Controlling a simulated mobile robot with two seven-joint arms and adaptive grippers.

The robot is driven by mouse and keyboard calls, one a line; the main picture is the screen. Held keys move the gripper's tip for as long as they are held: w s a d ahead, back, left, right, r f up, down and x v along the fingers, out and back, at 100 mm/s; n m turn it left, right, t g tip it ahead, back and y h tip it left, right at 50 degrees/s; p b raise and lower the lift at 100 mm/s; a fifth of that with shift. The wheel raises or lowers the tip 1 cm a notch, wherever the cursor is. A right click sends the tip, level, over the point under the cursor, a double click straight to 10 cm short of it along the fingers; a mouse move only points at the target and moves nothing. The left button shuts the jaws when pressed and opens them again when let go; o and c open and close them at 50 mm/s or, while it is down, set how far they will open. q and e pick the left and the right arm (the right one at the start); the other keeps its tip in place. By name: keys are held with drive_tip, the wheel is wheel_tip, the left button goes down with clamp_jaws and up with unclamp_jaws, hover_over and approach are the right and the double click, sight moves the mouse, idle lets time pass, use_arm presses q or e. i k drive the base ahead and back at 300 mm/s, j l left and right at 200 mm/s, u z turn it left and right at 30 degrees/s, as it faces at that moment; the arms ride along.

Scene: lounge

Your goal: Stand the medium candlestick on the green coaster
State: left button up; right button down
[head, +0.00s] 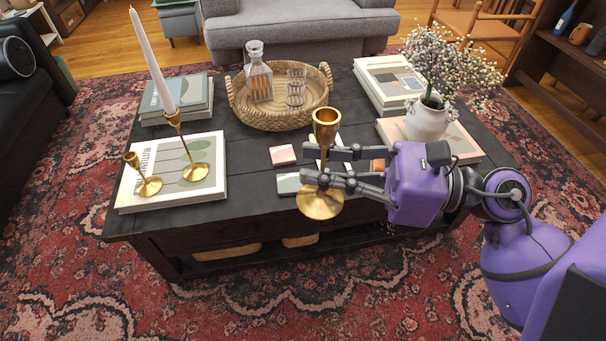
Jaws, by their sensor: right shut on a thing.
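The medium candlestick (325,128), brass with a cup top and a round base, is held upright in my right gripper (316,166). The gripper's fingers are shut around its stem, coming from the right. Its base hangs near the front edge of the dark table, and I cannot tell its height above the top. The green coaster (287,184) lies on the table just left of the candlestick, partly hidden behind the candlestick and fingers. My left gripper is not in view.
A pink coaster (282,155) lies behind the green one. Left, a book (211,143) bears a small candlestick (149,186) and one with a tall candle (153,62). A wicker tray (240,108) with decanter and glasses stands behind; a flower vase (426,121) stands right.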

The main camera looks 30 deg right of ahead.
sight(290, 182)
drive_tip(key=k+z, duration=0.1)
drive_tip(key=z, duration=1.2)
drive_tip(key=j+z, duration=0.55)
drive_tip(key=j, duration=1.7)
drive_tip(key=k+j, duration=0.1)
drive_tip(key=j, duration=1.6)
